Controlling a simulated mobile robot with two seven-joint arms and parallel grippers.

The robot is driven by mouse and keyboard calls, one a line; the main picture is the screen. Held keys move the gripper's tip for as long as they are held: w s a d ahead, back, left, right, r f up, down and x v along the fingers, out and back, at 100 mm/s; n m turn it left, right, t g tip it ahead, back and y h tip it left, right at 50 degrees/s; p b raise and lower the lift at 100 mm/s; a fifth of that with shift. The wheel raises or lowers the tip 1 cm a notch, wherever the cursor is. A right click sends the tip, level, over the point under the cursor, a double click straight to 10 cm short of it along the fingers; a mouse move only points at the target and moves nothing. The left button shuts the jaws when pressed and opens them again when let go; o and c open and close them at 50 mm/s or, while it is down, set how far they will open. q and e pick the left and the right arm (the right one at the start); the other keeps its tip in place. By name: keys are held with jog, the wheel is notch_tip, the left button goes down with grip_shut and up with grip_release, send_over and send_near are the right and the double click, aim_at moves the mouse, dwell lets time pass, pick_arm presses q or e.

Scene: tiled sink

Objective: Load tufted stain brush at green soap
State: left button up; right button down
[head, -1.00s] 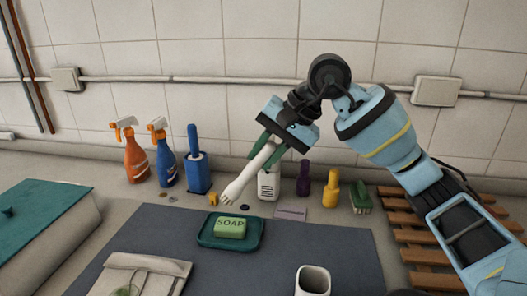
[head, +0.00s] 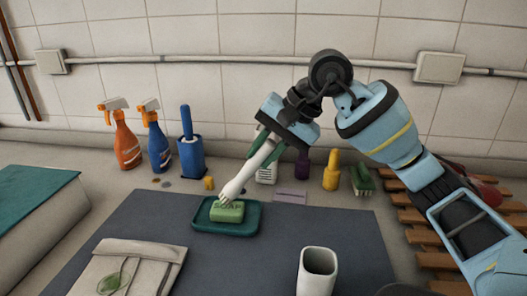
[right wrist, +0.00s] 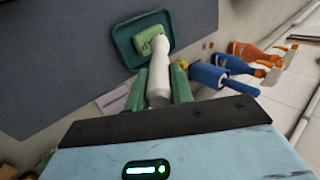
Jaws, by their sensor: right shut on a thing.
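The green soap (head: 227,211) lies on a dark green tray (head: 250,226) on the grey mat. My right gripper (head: 262,148) is shut on the white tufted stain brush (head: 246,174), which slants down to the left. The brush's head is at the soap's upper edge and seems to touch it; its bristles are too small to make out. In the right wrist view the brush (right wrist: 159,70) stands between the green fingers (right wrist: 168,90), its far end over the soap (right wrist: 146,40). My left gripper is not in view.
Orange (head: 126,147) and blue (head: 158,149) spray bottles and a blue brush holder (head: 191,158) stand at the back left. Purple and yellow bottles (head: 331,172) and a green brush (head: 361,180) stand at the back right. A white cup (head: 316,272) stands in front.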

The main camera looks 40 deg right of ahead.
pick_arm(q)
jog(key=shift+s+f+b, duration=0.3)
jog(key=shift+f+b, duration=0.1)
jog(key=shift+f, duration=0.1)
pick_arm(e)
jog(key=shift+f, duration=0.65)
dwell(0.4)
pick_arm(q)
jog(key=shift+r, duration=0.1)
pick_arm(e)
jog(key=shift+s+f, duration=0.1)
jog(key=shift+f, duration=0.05)
dwell(0.8)
jog(key=shift+r+p, duration=2.75)
jog(key=shift+r, duration=1)
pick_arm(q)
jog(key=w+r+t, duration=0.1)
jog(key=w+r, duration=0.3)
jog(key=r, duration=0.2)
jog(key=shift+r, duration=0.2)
pick_arm(e)
jog(key=shift+f, duration=0.1)
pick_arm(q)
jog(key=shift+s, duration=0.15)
